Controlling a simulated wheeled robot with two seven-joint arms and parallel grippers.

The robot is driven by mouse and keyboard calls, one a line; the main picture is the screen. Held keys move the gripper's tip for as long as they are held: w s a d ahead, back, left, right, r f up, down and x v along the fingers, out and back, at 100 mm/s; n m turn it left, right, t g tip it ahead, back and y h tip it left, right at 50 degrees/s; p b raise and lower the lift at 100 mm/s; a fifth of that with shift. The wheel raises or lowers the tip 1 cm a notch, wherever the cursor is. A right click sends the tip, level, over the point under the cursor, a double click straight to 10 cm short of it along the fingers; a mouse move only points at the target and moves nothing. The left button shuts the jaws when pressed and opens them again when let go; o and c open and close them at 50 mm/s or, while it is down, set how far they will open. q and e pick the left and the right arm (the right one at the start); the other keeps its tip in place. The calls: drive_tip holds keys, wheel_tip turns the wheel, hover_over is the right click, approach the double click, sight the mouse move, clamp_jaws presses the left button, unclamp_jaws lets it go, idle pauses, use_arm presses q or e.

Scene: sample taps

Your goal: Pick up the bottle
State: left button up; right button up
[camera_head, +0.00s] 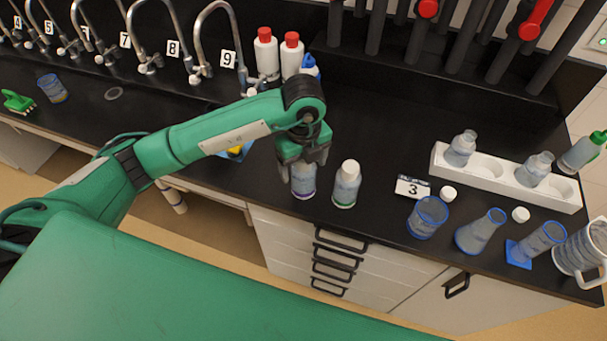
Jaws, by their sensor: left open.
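A clear-bodied bottle (303,184) with a purple band near its base stands upright close to the counter's front edge. Its top is hidden behind my left gripper (303,162), which points down over it with its jaws open. The fingers look to be on either side of the bottle's upper part, but I cannot tell whether they touch it. A second bottle (346,185) with a white cap and a green band stands upright just to the right. My right gripper is not in view.
Two red-capped white bottles (266,54) and a blue-topped bottle (310,67) stand behind my left arm. Numbered taps (205,40) line the back left.

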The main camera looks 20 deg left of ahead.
use_arm(q)
drive_tip(key=shift+f, duration=0.65)
drive_tip(key=c, duration=1.5)
drive_tip(key=shift+r, duration=0.1)
drive_tip(key=shift+c, duration=0.2)
